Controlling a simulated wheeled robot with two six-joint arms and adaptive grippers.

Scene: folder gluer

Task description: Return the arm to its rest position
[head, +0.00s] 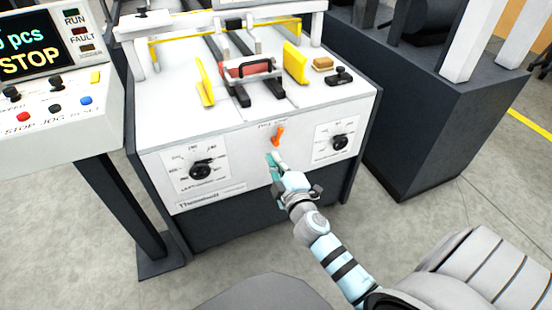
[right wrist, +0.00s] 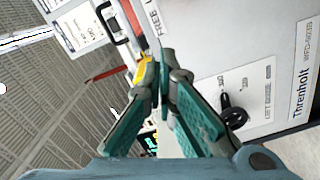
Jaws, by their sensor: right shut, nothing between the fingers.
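My right gripper (head: 272,160) is shut and empty in front of the machine's white front panel (head: 235,165), just below an orange lever (head: 278,135). In the head view it looks close to the panel, but I cannot tell whether it touches. In the right wrist view the green fingers of my right gripper (right wrist: 158,62) meet at their tips, with nothing between them. My right arm reaches up from the lower right of the head view. My left gripper is out of view.
A left dial (head: 202,170) and a right dial (head: 340,142) flank the lever. A console (head: 50,85) reading STOP stands at left. A dark cabinet (head: 425,130) stands at right. Yellow guides (head: 295,62) and a red block (head: 245,70) are on the machine top.

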